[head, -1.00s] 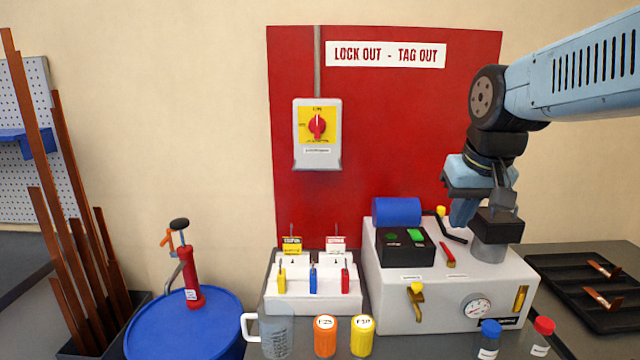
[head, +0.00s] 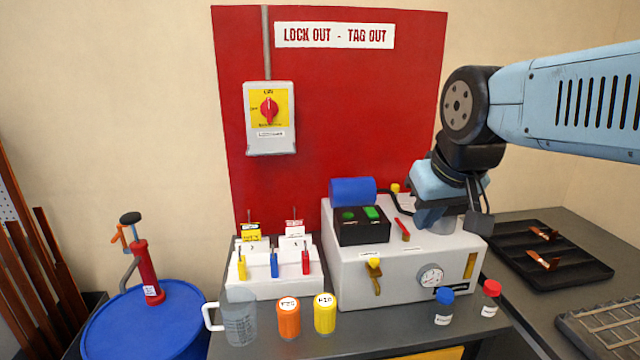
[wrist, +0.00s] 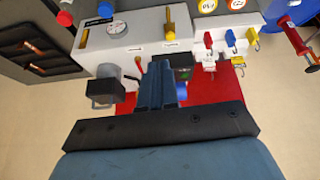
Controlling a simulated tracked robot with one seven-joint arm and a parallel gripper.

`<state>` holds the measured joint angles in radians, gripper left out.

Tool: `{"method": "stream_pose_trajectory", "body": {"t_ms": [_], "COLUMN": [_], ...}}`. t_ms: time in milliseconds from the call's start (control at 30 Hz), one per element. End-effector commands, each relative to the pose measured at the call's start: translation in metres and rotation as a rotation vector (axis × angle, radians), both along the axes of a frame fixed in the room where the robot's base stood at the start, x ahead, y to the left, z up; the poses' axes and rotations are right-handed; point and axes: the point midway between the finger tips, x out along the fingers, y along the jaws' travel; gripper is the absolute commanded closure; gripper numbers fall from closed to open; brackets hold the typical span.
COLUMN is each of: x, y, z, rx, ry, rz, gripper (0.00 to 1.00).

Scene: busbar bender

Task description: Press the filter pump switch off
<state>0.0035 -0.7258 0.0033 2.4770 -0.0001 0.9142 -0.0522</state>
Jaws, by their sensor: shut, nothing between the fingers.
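A black switch box (head: 361,228) sits on top of the white pump unit (head: 345,277). On its top are a bright green switch (head: 371,213) and a darker green round part (head: 348,216). My gripper (head: 428,217) is over the right part of the unit, to the right of the box, tilted downward. In the wrist view its fingers (wrist: 161,68) are shut with nothing between them. They partly hide the switch box there, and only a bit of green (wrist: 185,73) shows beside them. I cannot tell the fingertips' exact height above the unit.
A red lever (head: 403,229) and a blue cylinder (head: 352,191) are close to the switch box. A yellow-handled valve (head: 375,272) and a gauge (head: 431,276) are on the unit's front. Bottles, a jug (head: 239,320) and a lockout stand (head: 270,285) stand nearby.

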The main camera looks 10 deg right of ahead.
Motion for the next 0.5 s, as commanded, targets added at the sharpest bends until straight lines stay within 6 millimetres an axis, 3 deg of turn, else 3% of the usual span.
{"method": "stream_pose_trajectory", "body": {"t_ms": [500], "x": [0.084], "y": [0.002], "z": [0.036], "rx": [-0.219], "ry": [0.179], "rz": [0.496], "gripper": [1.0]}}
